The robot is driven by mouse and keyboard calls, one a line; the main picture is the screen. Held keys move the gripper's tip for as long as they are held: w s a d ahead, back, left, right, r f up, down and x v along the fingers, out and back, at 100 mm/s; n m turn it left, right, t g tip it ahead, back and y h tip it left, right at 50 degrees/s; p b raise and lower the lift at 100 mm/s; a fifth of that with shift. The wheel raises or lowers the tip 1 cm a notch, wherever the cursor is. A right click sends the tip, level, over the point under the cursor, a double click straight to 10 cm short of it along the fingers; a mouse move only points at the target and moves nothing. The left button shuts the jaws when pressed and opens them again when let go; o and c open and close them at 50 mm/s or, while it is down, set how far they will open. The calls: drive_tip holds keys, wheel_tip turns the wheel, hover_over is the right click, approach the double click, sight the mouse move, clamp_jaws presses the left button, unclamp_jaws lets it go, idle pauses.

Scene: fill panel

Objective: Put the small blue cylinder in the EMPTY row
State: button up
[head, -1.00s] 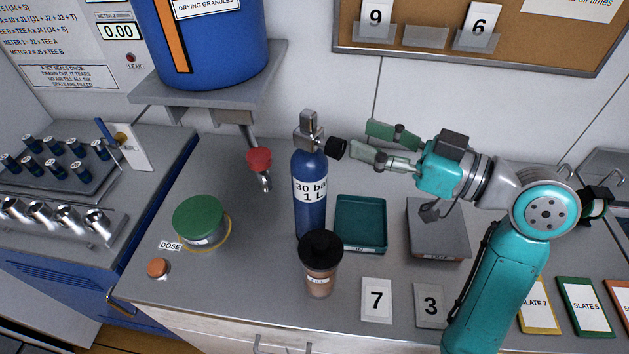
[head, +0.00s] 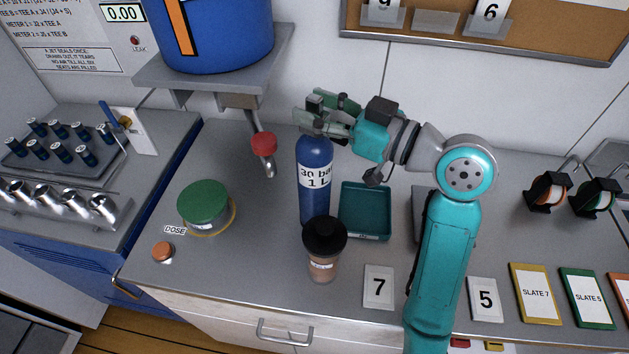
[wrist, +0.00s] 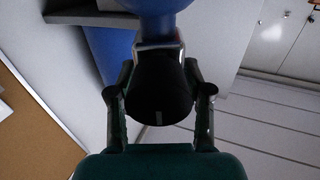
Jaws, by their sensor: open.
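The small blue cylinder (head: 314,195) stands upright on the bench, with a white label reading "30 bar 1 L". Its metal valve top is partly hidden behind my gripper in the head view. My gripper (head: 313,106) is open at the height of the valve, reaching in from the right. In the wrist view, a black knob (wrist: 160,88) lies between the two fingers of my gripper (wrist: 160,75), with visible gaps beside it. The cylinder's blue body (wrist: 158,7) shows at the top edge there. I cannot read any EMPTY row label.
A black-lidded cup (head: 323,262) stands just in front of the cylinder, with a teal tray (head: 364,212) to its right. A red-handled tap (head: 264,146) and green-lidded tub (head: 204,205) are left. A rack (head: 60,158) of several small dark-blue cylinders is at far left.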

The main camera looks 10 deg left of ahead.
drive_tip(key=shift+w+a, duration=0.1)
drive_tip(key=shift+a, duration=0.2)
clamp_jaws()
drive_tip(key=shift+r, duration=0.15)
